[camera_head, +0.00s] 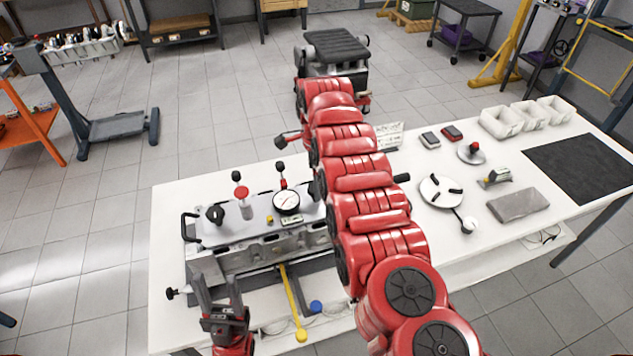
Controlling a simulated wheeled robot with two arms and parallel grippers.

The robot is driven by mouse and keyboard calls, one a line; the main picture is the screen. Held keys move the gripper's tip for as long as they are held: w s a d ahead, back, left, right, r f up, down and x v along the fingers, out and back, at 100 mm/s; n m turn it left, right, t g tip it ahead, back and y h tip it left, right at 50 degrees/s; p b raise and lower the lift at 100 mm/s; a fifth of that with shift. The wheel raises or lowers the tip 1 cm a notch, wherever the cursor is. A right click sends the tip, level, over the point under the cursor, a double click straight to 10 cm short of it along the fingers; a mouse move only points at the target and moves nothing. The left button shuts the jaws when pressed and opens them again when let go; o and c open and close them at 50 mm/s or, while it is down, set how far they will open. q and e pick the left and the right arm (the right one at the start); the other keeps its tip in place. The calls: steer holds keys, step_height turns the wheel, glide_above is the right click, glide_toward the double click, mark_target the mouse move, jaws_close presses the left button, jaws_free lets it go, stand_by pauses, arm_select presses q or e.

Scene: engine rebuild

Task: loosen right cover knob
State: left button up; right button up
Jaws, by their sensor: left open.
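A grey cover (262,228) lies on the metal engine block (262,252) at the table's left part. A black knob (215,214) stands on the cover's left end. The cover's right end is hidden behind my red right arm, and I cannot see a right knob there. My left gripper (217,290) is open and empty, in front of the block's front left side, fingers pointing up. My right arm rises through the middle of the picture, and its gripper does not show.
A round gauge (287,202) and a red-topped fitting (242,195) stand on the cover. A yellow-handled tool (293,303) and a blue cap (316,307) lie in front. White bins (502,121), a round white plate (440,191) and a dark mat (585,166) are at right.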

steer(key=shift+f, duration=0.55)
